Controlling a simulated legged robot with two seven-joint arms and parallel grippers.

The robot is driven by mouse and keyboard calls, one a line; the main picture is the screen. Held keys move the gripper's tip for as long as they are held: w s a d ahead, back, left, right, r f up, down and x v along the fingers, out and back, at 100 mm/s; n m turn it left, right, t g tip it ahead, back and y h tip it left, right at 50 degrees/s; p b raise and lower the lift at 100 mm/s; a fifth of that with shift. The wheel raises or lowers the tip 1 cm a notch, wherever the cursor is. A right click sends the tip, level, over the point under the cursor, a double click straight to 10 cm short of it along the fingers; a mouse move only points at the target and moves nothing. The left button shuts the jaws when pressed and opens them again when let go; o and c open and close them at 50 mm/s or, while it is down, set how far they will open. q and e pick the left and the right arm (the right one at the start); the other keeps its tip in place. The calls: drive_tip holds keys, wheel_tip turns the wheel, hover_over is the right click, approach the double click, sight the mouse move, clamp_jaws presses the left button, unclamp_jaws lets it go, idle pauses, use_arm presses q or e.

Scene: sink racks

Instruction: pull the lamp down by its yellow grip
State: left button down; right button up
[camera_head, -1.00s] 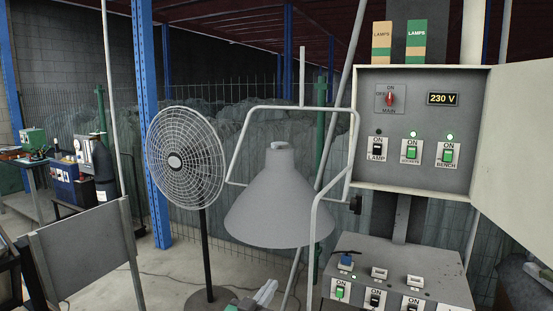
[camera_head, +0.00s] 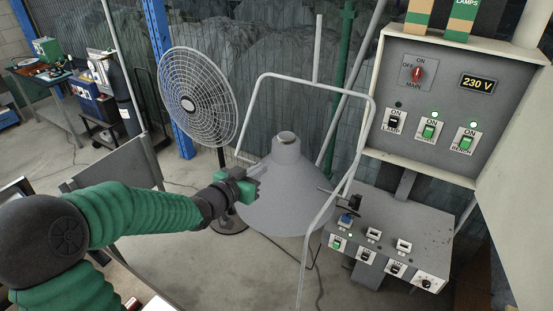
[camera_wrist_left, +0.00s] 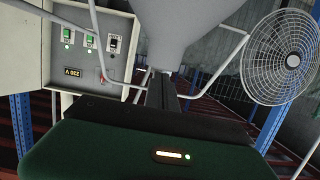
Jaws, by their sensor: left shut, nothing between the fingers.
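The lamp is a grey cone-shaped shade (camera_head: 292,200) with a narrow neck on top, hanging in the middle of the head view. A bent pale tube frame (camera_head: 318,82) runs around it. The yellow grip does not show in either view. My left gripper (camera_head: 257,174) is shut and empty at the left side of the shade's upper part; I cannot tell whether it touches. In the left wrist view the shade (camera_wrist_left: 185,30) fills the top middle, just beyond my shut fingers (camera_wrist_left: 162,90). My right gripper is not in view.
A round fan (camera_head: 198,98) stands left of the lamp. An open switch box (camera_head: 425,110) is at the right, with a lower switch console (camera_head: 385,232) beneath it. A grey panel (camera_head: 115,165) stands behind my left arm. Open floor lies at the left.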

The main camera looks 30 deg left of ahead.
use_arm(q)
drive_tip(key=p, duration=0.2)
hover_over(277, 178)
drive_tip(key=s, duration=0.3)
drive_tip(key=f, duration=0.1)
drive_tip(key=shift+w+f, duration=0.7)
drive_tip(key=shift+w, duration=0.15)
drive_tip(key=f, duration=0.1)
drive_tip(key=f+p, duration=0.1)
drive_tip(key=f, duration=0.1)
drive_tip(key=shift+w+a, duration=0.1)
drive_tip(key=shift+a, duration=0.1)
drive_tip(key=shift+f, duration=0.3)
drive_tip(key=shift+s+f, duration=0.1)
drive_tip(key=shift+s, duration=0.2)
drive_tip(key=shift+s+d, duration=0.1)
drive_tip(key=shift+s, duration=0.1)
drive_tip(key=shift+w+d+f, duration=0.1)
drive_tip(key=shift+f, duration=0.05)
wheel_tip(277, 178, down, 4)
drive_tip(key=b, duration=0.4)
drive_tip(key=shift+f, duration=0.15)
drive_tip(key=shift+r, duration=0.2)
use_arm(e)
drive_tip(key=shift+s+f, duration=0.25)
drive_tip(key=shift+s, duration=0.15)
